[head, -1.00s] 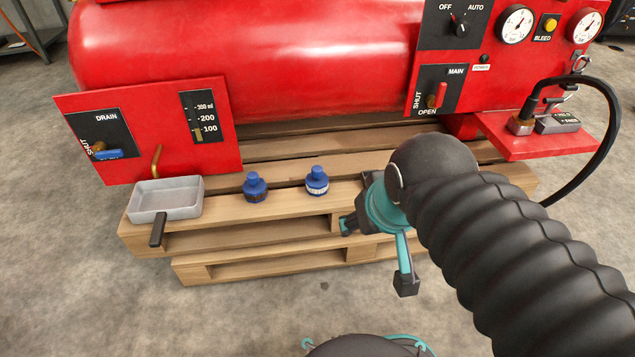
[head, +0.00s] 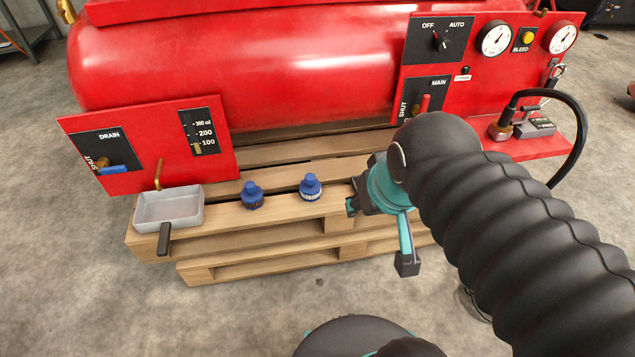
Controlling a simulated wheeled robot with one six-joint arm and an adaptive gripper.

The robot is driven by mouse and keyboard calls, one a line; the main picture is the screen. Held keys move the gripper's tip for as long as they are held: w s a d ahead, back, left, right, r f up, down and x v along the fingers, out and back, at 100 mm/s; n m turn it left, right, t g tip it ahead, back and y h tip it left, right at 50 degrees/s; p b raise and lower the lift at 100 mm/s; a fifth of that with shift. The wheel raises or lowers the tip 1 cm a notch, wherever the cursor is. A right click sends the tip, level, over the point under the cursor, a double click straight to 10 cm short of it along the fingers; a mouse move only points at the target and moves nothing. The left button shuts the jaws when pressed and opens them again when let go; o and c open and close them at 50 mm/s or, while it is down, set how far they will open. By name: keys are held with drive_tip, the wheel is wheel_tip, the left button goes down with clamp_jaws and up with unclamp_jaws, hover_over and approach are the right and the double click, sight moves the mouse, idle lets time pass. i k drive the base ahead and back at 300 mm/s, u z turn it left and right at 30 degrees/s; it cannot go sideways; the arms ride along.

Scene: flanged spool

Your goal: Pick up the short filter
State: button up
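Two small blue-capped filters stand upright on the pallet's top boards in the head view. The left filter (head: 252,196) has a dark lower body; the right filter (head: 311,188) has a pale band below its cap. They look close in height, and I cannot tell for sure which is the short one. My gripper (head: 379,235) is to the right of the right filter and apart from it. Its two fingers are spread wide with nothing visible between them. My arm hides part of the gripper.
A grey tray (head: 139,213) with a dark handle sits at the pallet's left end. A red tank (head: 250,70) with a drain panel (head: 215,165) and a control panel (head: 470,75) stands behind the filters. A black hose (head: 580,125) loops at right. Bare pallet boards (head: 280,207) lie around the filters.

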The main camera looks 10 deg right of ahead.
sight(311, 189)
drive_tip(key=z, duration=3.4)
drive_tip(key=k, duration=2.6)
drive_tip(key=u, duration=1.8)
drive_tip(key=i, duration=0.5)
drive_tip(key=u, duration=0.05)
